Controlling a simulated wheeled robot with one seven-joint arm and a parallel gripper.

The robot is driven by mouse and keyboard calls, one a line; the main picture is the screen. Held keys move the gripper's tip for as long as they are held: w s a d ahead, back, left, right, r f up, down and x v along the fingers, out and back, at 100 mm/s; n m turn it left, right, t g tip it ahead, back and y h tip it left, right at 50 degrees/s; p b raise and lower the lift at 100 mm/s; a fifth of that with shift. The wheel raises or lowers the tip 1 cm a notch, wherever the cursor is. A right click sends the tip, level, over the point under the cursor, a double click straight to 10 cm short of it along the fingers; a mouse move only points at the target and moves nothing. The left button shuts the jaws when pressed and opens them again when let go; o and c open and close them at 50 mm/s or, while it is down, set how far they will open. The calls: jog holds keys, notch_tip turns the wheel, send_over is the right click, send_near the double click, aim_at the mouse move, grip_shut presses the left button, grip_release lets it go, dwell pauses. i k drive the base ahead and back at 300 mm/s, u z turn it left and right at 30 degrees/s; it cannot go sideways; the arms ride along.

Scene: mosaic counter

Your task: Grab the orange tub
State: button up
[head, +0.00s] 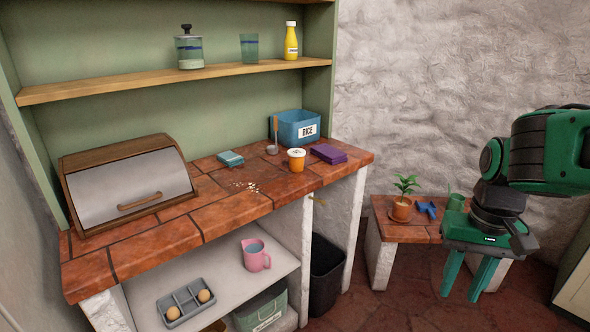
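The orange tub (296,160) stands upright near the right end of the tiled counter, with a pale lid on top. It is between a blue rice bin behind it and a purple box to its right. My gripper (468,278) hangs at the right of the head view, fingers pointing down, in front of a small low table. It is well to the right of the tub and apart from it. Its two green fingers are spread with a gap between them, and nothing shows in the gap.
On the tiled counter (185,236) are a bread box (130,186), crumbs (245,185), a teal box (230,158), a ladle (273,145), the purple box (329,153) and the rice bin (296,125). A potted plant (401,208) stands on the low table. A black bin (325,275) is under the counter.

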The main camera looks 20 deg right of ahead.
aim_at(296, 155)
jog(key=z, duration=0.05)
jog(key=k, duration=0.25)
jog(key=z, duration=2.25)
jog(key=i, duration=1.3)
jog(key=u, duration=2.2)
jog(key=i, duration=0.55)
